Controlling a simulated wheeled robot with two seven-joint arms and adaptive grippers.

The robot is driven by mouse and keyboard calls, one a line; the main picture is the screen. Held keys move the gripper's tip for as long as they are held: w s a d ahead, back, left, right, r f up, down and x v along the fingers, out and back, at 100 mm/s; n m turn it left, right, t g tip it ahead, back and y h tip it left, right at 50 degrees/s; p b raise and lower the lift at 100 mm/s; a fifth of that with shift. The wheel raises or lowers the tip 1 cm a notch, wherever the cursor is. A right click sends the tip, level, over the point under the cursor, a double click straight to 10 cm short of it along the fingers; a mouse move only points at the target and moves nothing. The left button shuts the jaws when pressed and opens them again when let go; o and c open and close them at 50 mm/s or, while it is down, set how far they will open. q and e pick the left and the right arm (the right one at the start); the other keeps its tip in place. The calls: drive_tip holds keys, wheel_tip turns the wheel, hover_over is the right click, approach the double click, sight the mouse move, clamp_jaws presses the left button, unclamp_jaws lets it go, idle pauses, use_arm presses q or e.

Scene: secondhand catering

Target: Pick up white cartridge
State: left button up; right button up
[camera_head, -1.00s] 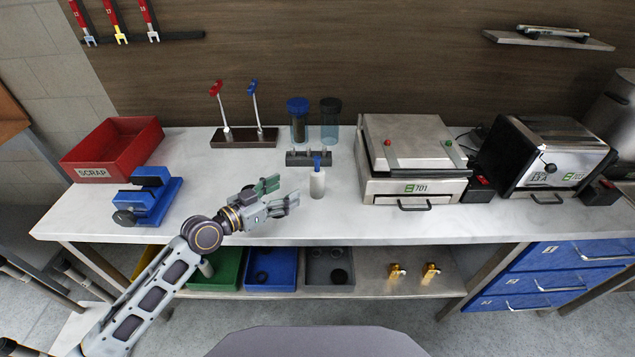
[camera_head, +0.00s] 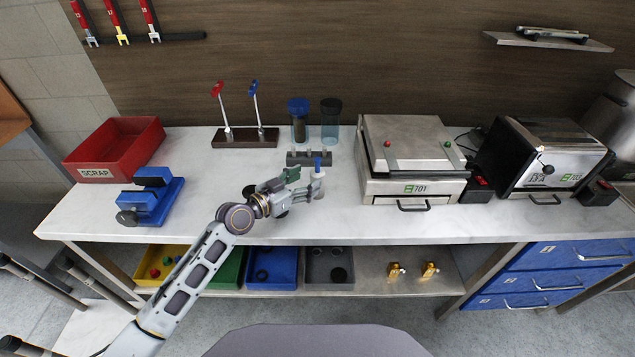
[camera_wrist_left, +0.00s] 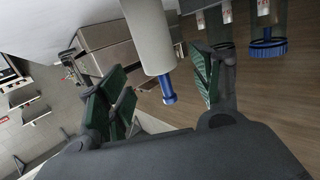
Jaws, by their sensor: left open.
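The white cartridge (camera_head: 318,173) with a blue tip stands upright on the light worktop (camera_head: 400,226). Its lower part is hidden behind my left gripper (camera_head: 312,186) in the head view. In the left wrist view, the white cartridge (camera_wrist_left: 150,36) appears with its blue tip toward the camera side, between the two green-padded fingers of my left gripper (camera_wrist_left: 160,90). The fingers are open, with visible space on both sides of the cartridge. I cannot tell whether either finger touches it. My right gripper is not in view.
A dark rack (camera_head: 308,158) stands just behind the cartridge, with two lidded jars (camera_head: 299,130) (camera_head: 331,132) beyond. A press-like machine (camera_head: 414,150) stands to the right. A blue vise-like fixture (camera_head: 155,197) and red scrap bin (camera_head: 115,150) are left. The front worktop is clear.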

sight(312, 177)
use_arm(q)
drive_tip(key=shift+w+d, duration=0.1)
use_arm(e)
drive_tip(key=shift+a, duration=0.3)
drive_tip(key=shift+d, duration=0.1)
use_arm(q)
drive_tip(key=shift+w+d, duration=0.45)
drive_tip(key=shift+d, duration=0.05)
drive_tip(key=shift+w+d+f+p, duration=0.15)
drive_tip(key=shift+w+d+p, duration=0.35)
drive_tip(key=shift+w+d, duration=0.25)
drive_tip(key=shift+x, duration=0.85)
drive_tip(key=shift+f, duration=0.1)
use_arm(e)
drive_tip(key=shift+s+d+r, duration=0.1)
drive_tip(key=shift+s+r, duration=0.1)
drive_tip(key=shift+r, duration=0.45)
